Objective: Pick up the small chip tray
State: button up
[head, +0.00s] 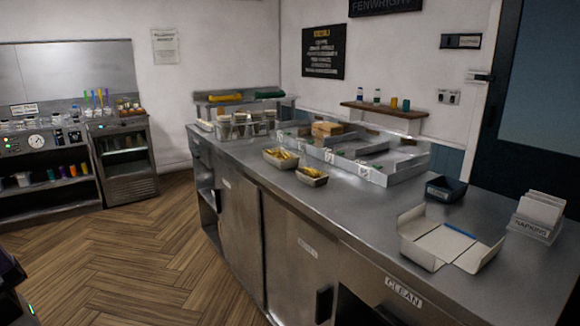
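Two card trays with yellow chips stand near the front edge of the steel counter (400,190). The nearer chip tray (312,181) looks a little smaller, with some chips at one end. The other chip tray (281,165) stands just behind it to the left and looks fuller. The two are close together, both upright. No label shows which one is the small one. My gripper is not in view.
Stepped grey bins (375,172) stand behind the trays. An open card box (446,245), a dark blue tub (446,189) and a napkin holder (535,222) are at right. The counter between trays and box is clear. Wooden floor (130,255) is open at left.

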aim_at(314, 178)
jog(key=i+j+z, duration=0.55)
jog(key=i+j, duration=0.3)
jog(key=i+j+z, duration=0.3)
jog(key=j, duration=0.35)
jog(key=i+j+z, duration=0.1)
jog(key=i, duration=0.25)
jog(key=i+j+z, duration=0.1)
jog(key=i+j, duration=0.2)
